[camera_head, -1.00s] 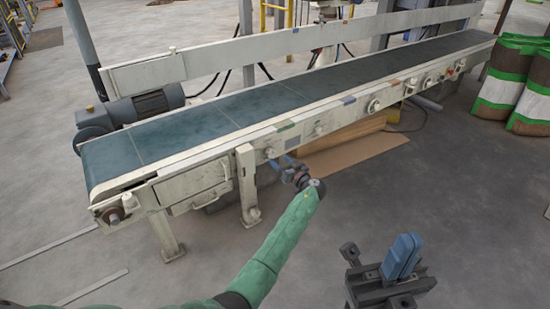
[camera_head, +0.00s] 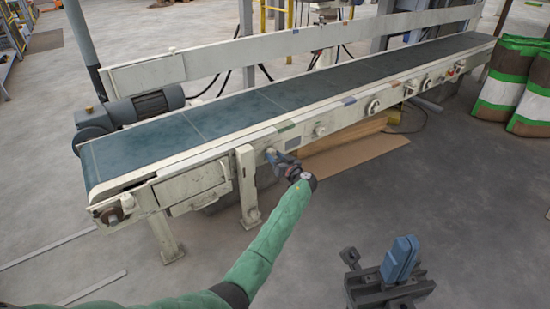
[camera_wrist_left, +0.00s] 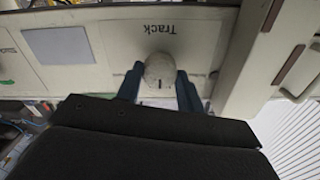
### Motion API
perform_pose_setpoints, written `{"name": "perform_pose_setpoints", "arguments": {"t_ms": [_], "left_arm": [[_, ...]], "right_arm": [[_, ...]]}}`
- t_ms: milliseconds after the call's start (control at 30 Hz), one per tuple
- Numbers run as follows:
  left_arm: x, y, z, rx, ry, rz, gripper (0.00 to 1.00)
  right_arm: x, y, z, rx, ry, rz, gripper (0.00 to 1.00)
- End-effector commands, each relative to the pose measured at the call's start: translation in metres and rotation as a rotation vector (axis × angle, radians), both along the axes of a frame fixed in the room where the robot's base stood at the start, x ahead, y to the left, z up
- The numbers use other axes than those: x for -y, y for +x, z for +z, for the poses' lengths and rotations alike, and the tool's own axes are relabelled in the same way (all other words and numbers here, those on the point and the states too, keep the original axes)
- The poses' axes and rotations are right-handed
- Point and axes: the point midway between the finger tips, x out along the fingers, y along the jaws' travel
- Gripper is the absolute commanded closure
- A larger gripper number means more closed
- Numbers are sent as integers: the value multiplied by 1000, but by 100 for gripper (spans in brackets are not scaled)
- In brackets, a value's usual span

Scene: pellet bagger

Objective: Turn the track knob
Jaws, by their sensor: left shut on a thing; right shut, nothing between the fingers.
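The track knob (camera_wrist_left: 159,72) is a pale round knob on the conveyor's side panel, below the printed word "Track", which reads upside down in the left wrist view. A dark line marks its face. My left gripper (camera_wrist_left: 160,88) has one blue finger on each side of the knob and is shut on it. In the head view my left gripper (camera_head: 273,157) is at the near side rail and mostly hides the knob. My right gripper (camera_head: 401,258) is shut and empty, over the floor at the lower right, away from the conveyor.
The conveyor (camera_head: 215,118) has a dark belt and a cream frame, with more knobs and buttons further right on its rail. A drawer-like box (camera_head: 193,185) with a handle and a support leg (camera_head: 247,185) are left of my left gripper. Filled bags (camera_head: 505,85) stand at the right.

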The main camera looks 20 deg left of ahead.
Motion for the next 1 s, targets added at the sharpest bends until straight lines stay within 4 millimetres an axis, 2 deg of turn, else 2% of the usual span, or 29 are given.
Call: {"name": "perform_pose_setpoints", "arguments": {"t_ms": [267,700,1000], "left_arm": [[0,0,0,-67,51,0,86],[1,0,0,-298,231,-1,86],[1,0,-1,-393,305,-1,86]], "right_arm": [[0,0,0,2,0,0,100],[1,0,5,3,8,2,100],[2,0,9,5,18,4,100]]}}
